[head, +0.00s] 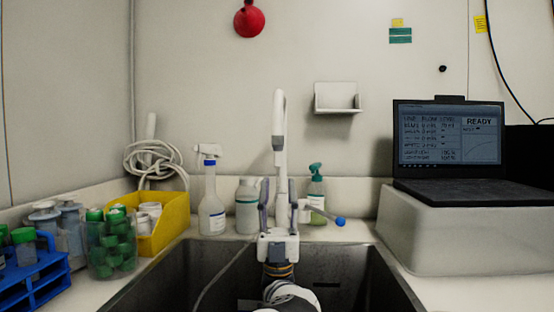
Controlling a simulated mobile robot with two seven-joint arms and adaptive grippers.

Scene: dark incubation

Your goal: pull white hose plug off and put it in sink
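My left gripper (278,190) reaches up from the bottom centre over the sink (340,262), its two grey fingers upright and spread apart. The white faucet (280,120), with a grey collar, rises behind and between the fingers; I see no clear contact. A white coiled hose (153,160) sits at the left by the wall, behind a yellow bin. A white upright end (151,126) stands above the coil; I cannot tell whether it is the plug. A thin pale line (215,280) runs down into the sink. My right gripper is not in view.
A spray bottle (211,200), a white bottle (247,205) and a green-pump bottle (316,195) stand behind the sink. The yellow bin (172,225), a jar of green caps (111,250) and a blue rack (32,280) are left. A laptop (450,145) stands right. A blue-tipped lever (339,221) juts out right of the gripper.

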